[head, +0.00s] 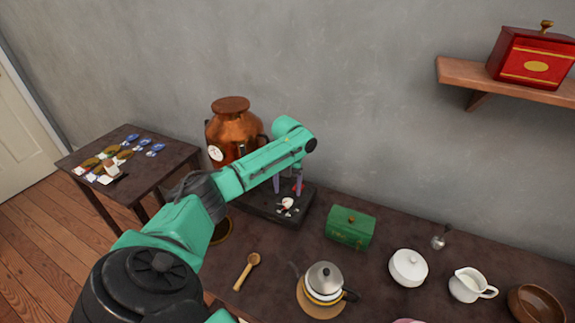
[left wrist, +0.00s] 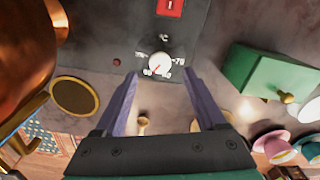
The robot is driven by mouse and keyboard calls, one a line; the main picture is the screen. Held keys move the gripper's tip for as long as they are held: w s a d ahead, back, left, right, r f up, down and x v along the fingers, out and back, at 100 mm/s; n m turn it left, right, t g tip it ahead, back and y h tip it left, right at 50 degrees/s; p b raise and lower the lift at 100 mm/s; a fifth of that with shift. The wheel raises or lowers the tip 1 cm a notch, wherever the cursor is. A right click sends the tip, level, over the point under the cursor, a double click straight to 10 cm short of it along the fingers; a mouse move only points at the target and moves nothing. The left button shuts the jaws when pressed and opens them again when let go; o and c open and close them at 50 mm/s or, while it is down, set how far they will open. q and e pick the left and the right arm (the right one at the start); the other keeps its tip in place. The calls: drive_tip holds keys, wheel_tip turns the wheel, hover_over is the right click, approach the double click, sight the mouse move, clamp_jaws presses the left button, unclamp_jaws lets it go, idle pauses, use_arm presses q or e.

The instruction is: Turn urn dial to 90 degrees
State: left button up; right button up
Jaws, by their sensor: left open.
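The copper urn (head: 226,127) stands against the wall behind my left arm. It also fills the left edge of the left wrist view (left wrist: 25,45). The white urn dial (left wrist: 160,65) sits on a dark control panel (left wrist: 120,45). A red mark on the dial points to the lower left in the wrist view, and small markings surround it. The dial (head: 287,204) also shows in the head view. My left gripper (head: 287,187) is open over the panel, its two purple fingers (left wrist: 159,76) on either side of the dial, apart from it. My right gripper is not in view.
A red switch (left wrist: 170,6) is on the panel near the dial. A green box (head: 350,227) stands right of the panel. A wooden spoon (head: 246,271), a teapot (head: 325,278), a white sugar bowl (head: 408,268) and a creamer (head: 470,285) are on the table.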

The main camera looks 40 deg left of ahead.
sight(287, 201)
use_arm(q)
wheel_tip(287, 201, up, 10)
drive_tip(key=shift+b, duration=0.45)
drive_tip(key=shift+f, duration=0.1)
